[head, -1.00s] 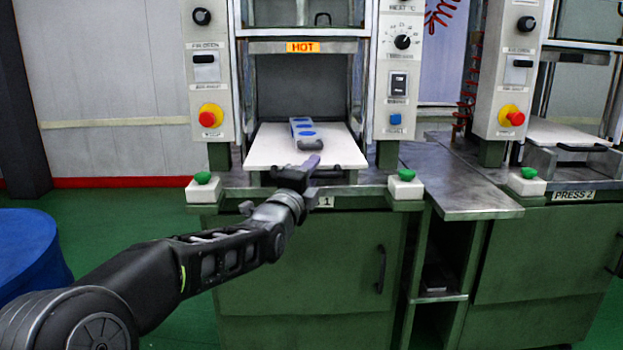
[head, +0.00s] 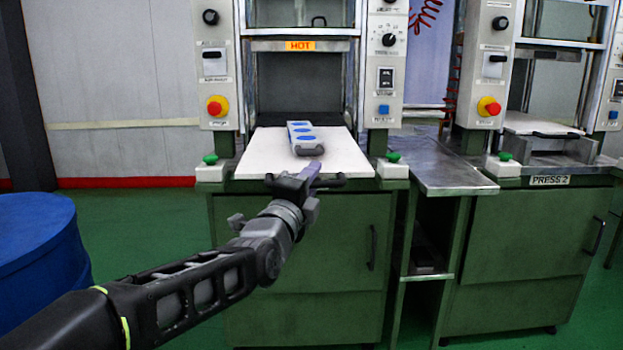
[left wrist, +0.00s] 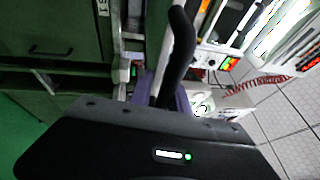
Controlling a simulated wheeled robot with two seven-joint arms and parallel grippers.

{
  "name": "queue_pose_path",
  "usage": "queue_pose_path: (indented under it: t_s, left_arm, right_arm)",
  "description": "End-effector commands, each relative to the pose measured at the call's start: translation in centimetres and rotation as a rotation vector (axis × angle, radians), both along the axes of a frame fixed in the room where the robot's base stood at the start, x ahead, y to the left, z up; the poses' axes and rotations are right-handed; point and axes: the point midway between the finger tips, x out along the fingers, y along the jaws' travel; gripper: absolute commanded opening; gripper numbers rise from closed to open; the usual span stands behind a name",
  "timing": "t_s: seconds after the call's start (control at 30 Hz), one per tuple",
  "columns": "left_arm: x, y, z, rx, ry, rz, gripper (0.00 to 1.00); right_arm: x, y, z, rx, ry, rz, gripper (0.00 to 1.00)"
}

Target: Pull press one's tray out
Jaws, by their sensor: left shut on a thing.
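Press one's white tray (head: 345,157) sticks out of the front of the press, past the green cabinet's top edge. A mould with blue cavities (head: 301,135) and a dark handle lies on it. My left gripper (head: 306,175) is at the tray's front edge, shut on the black tray handle (head: 332,183). The left wrist view shows the black handle bar (left wrist: 181,55) between the purple fingers of my left gripper (left wrist: 164,97). My right gripper is in neither view.
Press one carries a HOT sign (head: 300,46). Green buttons (head: 210,159) on white boxes flank the tray. Press 2's tray (head: 530,125) is at the right. A blue drum (head: 35,245) stands at the left. Green floor is free between the drum and the cabinet.

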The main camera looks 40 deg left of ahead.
Motion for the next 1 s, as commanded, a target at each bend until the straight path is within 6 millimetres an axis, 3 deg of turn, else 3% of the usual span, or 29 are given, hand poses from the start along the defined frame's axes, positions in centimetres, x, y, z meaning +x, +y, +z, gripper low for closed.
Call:
queue_pose_path:
  t_s: [0.03,0.3,0.33,0.5,1.0]
  left_arm:
    - [-0.19,-0.20,1.23,0.012,-0.025,-0.001,0.00]
    - [-0.18,-0.23,1.21,0.011,-0.025,-0.001,0.00]
    - [-0.17,-0.23,1.20,0.012,-0.025,-0.001,0.24]
    - [-0.15,-0.19,1.04,0.009,-0.021,-0.001,0.36]
    - [-0.07,-0.05,0.45,0.004,-0.010,0.000,0.36]
  right_arm:
    - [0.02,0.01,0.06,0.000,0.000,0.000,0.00]
    - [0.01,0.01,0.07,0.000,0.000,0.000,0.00]
    - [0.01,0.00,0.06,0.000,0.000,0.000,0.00]
    - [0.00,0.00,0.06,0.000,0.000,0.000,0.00]
    - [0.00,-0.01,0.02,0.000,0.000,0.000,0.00]
